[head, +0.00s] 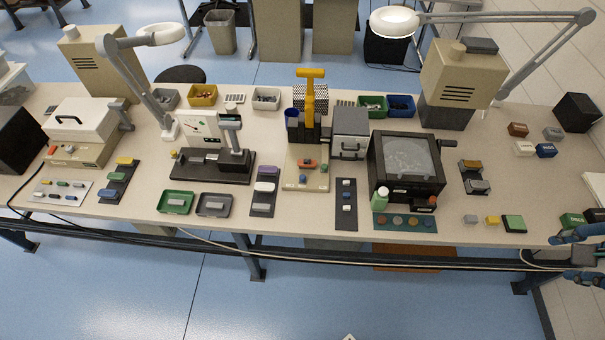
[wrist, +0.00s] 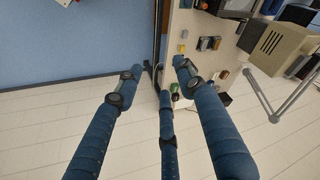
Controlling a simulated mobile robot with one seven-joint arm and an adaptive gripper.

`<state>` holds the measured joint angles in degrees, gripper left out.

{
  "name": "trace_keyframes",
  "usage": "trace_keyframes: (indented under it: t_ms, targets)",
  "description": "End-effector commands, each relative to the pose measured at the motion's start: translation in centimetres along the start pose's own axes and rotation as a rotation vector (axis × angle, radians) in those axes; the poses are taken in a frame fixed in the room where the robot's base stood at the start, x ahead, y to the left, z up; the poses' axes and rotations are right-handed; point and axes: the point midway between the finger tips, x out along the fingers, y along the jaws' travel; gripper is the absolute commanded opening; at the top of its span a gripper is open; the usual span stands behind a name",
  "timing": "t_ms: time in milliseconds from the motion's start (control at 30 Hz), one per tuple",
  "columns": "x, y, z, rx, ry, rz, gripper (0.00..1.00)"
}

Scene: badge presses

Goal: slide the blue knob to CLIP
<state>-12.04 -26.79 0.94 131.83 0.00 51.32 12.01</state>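I cannot single out the blue knob for certain. A dark strip (head: 346,218) at the front middle carries small blue and white pieces (head: 347,196). A white panel (head: 42,188) at the far left also carries small coloured pieces, some of them blue. The labels are too small to read, and I cannot make out the word CLIP. My gripper (head: 580,245) is at the right edge of the head view, near the table's front right corner and far from both. In the wrist view its blue fingers (wrist: 162,72) are spread apart with nothing between them.
The yellow-handled press (head: 309,95) stands mid-table, beside a grey box (head: 350,133) and a black screen machine (head: 406,165). Lamps (head: 395,22) overhang the back. Green and dark blocks (head: 572,220) lie near my gripper. The floor in front is clear.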

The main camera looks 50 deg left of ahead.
Motion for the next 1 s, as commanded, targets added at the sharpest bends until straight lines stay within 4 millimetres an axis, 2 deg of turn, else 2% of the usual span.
trace_keyframes:
  t_ms: [200, 500, 733, 1000]
  targets:
    - [2.1, -5.1, -3.5, 0.001, -0.052, -0.022, 0.39]
    - [5.7, -13.0, -6.9, 0.008, -0.117, -0.039, 0.39]
    - [9.1, -19.9, -8.2, 0.010, -0.166, -0.043, 0.39]
    - [13.6, -28.5, -8.0, 0.011, -0.222, -0.037, 0.39]
